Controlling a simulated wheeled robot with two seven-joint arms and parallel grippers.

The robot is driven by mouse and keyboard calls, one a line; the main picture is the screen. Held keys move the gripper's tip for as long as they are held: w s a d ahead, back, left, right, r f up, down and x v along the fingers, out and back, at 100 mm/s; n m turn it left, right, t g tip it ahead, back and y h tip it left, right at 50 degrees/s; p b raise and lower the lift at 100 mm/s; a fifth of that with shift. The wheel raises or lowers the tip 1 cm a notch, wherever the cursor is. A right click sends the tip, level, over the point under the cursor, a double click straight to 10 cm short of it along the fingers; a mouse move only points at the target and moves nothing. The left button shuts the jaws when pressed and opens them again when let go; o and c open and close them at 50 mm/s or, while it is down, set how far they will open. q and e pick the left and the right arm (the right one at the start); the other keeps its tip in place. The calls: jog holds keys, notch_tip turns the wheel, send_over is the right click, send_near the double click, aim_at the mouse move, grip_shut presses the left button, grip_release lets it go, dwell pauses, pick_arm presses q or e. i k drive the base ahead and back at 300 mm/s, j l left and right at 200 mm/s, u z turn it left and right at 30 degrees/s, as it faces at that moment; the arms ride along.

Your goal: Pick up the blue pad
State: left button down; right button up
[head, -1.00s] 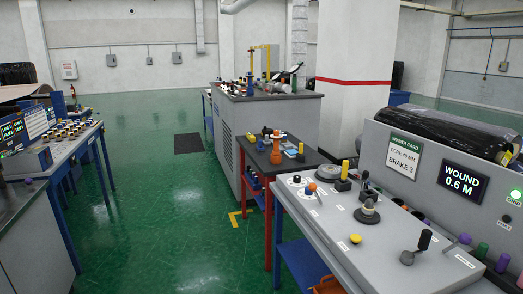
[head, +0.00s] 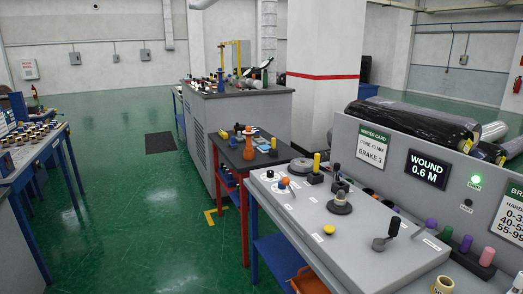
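No thing in the head view is clearly the blue pad. A small flat blue-and-white item (head: 263,142) lies at the far side of the dark-topped side table (head: 247,158), too small to tell what it is. A blue knob-like piece (head: 282,187) sits on the grey console (head: 300,215) near an orange one. Neither of my grippers is in view.
The wound display (head: 427,169) and binder card (head: 373,147) stand on the console's back panel. Black wrapped rolls (head: 415,123) lie behind it. An orange bin (head: 303,281) sits below the console. Green floor (head: 130,220) is clear between the console and the left bench (head: 35,150).

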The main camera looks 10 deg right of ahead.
aim_at(233, 145)
jog(key=i+j+u, duration=0.15)
jog(key=i, duration=0.45)
jog(key=i+j+u, duration=0.15)
jog(key=i, duration=0.45)
jog(key=j, duration=0.1)
